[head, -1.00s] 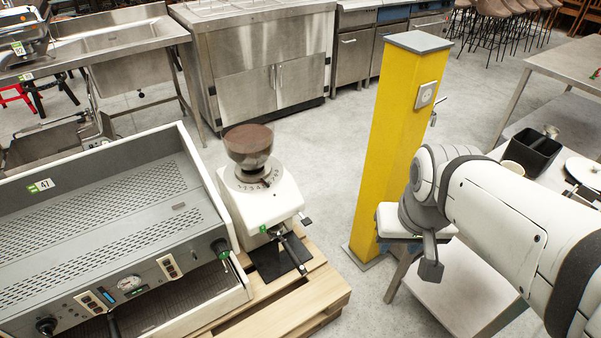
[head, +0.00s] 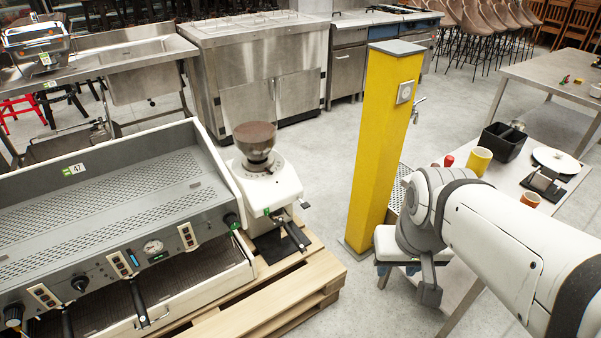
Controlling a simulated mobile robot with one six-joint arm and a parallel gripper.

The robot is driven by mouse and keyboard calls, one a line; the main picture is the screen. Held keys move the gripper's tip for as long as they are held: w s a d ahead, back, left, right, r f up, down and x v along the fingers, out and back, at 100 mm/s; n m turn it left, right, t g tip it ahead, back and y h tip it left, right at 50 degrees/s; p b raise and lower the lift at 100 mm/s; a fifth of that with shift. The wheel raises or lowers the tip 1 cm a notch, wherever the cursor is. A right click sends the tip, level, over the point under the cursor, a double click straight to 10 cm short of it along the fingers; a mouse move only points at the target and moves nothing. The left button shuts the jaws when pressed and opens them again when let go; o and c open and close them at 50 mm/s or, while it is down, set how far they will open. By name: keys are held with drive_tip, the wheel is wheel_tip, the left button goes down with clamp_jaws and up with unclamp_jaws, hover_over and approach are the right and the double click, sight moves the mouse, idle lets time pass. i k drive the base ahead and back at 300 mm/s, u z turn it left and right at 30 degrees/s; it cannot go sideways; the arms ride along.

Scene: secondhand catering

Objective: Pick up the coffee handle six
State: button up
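Several black coffee handles show in the head view. One sticks out of the grinder (head: 268,190) front, a dark handle (head: 291,232) pointing down and right. Another handle (head: 138,303) hangs from the front of the espresso machine (head: 120,205), and a further handle (head: 67,323) is cut by the bottom edge. No number six is readable on any of them. My gripper (head: 429,288) is at right of centre, well to the right of the grinder and touching no handle. Only a dark grey finger part shows clearly, so its opening cannot be told.
The machine and grinder stand on a wooden pallet (head: 290,290). A yellow post (head: 379,150) stands between grinder and arm. Right, a metal table (head: 470,150) holds a black box (head: 503,143), cups and a plate. Grey floor is open behind the grinder.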

sight(300, 247)
drive_tip(key=u, duration=0.15)
drive_tip(key=i, duration=0.9)
drive_tip(key=z, duration=0.05)
